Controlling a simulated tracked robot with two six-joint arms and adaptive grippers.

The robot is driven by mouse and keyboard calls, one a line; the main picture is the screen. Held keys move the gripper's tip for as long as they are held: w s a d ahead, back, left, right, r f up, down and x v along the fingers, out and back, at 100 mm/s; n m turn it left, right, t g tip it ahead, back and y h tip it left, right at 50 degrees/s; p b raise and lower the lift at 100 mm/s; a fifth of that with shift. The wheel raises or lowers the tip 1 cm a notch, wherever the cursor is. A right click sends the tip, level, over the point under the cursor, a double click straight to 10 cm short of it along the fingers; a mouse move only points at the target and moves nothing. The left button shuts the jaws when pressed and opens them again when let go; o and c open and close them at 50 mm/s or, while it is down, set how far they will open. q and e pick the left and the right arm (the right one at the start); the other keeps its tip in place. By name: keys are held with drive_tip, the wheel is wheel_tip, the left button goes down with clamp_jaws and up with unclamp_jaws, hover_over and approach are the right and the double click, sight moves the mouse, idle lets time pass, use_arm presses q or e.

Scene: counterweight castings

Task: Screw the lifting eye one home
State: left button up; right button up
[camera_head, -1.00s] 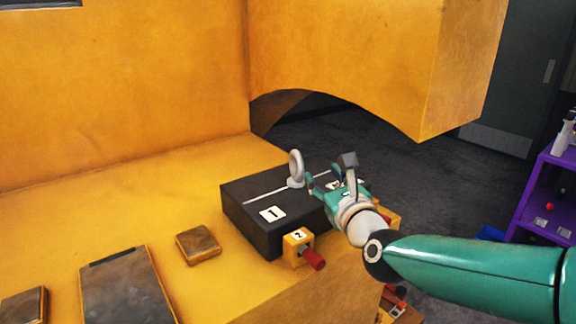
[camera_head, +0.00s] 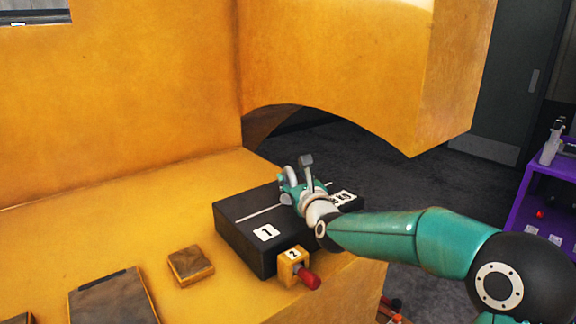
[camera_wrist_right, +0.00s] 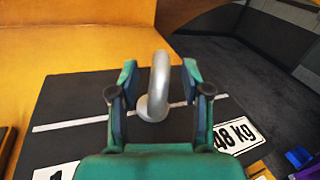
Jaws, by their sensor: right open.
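The lifting eye, a grey ring on a round collar, stands upright on the black counterweight casting (camera_head: 240,236). In the right wrist view the lifting eye (camera_wrist_right: 159,82) is between the two open fingers of my right gripper (camera_wrist_right: 160,85), with a gap on either side. In the head view my right gripper (camera_head: 297,180) is over the casting and largely covers the eye. The casting bears a label "1" (camera_head: 266,233), a white line, and a label ending in "kg" (camera_wrist_right: 234,135). My left gripper is not in view.
A yellow block marked 2 with a red handle (camera_head: 308,279) sits at the casting's front side. A rusty square plate (camera_head: 191,265) lies on the yellow deck to the left. A yellow body overhangs behind. A purple shelf (camera_head: 540,200) stands at right.

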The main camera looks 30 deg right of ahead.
drive_tip(key=shift+p+x, duration=0.5)
drive_tip(key=shift+x, duration=1.6)
drive_tip(key=shift+c, duration=0.4)
